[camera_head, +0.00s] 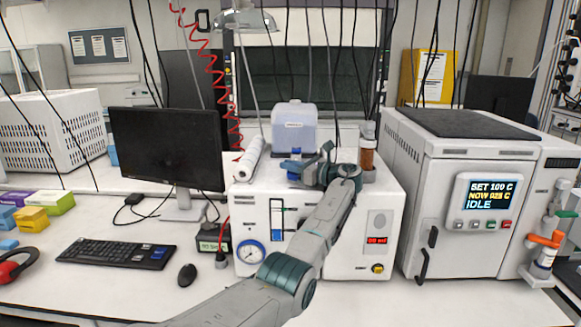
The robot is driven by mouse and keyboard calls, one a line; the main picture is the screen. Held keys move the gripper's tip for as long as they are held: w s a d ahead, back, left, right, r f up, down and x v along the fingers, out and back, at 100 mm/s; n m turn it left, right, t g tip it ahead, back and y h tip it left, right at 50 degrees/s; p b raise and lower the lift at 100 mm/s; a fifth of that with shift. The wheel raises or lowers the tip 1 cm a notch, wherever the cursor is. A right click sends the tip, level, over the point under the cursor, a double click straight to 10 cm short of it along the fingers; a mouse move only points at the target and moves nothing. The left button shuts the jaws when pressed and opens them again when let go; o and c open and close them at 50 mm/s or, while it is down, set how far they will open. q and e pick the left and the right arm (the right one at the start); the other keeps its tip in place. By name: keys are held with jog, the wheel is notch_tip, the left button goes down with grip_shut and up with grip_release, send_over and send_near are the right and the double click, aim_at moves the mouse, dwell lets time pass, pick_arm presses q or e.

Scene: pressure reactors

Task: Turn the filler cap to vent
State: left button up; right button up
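A white benchtop unit (347,240) stands in the middle of the bench, with a pressure gauge (250,253) and a red display (377,240) on its front. A small blue part (296,153), which looks like the filler cap, shows on top of it, in front of a pale plastic container (294,128). My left arm reaches up from the bottom, and my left gripper (308,166) is at the blue part, partly covering it. I cannot tell whether the fingers touch it or how far apart they are. The cap's markings are too small to read. My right gripper is out of view.
A brown bottle (367,150) and a white paper roll (249,157) are close on either side of my gripper. A monitor (168,148) stands left. A white oven-like unit (455,190) reading IDLE stands right. A keyboard (117,253) and mouse (187,275) lie front left.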

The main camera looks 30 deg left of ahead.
pick_arm(q)
jog(key=o, duration=0.4)
jog(key=shift+o, duration=0.2)
jog(key=shift+d, duration=0.1)
jog(key=shift+d+f, duration=0.1)
jog(key=shift+d, duration=0.25)
jog(key=d+b, duration=0.1)
jog(key=d, duration=0.2)
jog(key=d+b, duration=0.1)
jog(key=d, duration=0.2)
jog(key=d+b, duration=0.1)
jog(key=d, duration=0.2)
jog(key=shift+w+b, duration=0.25)
jog(key=shift+b, duration=0.15)
jog(key=shift+d, duration=0.55)
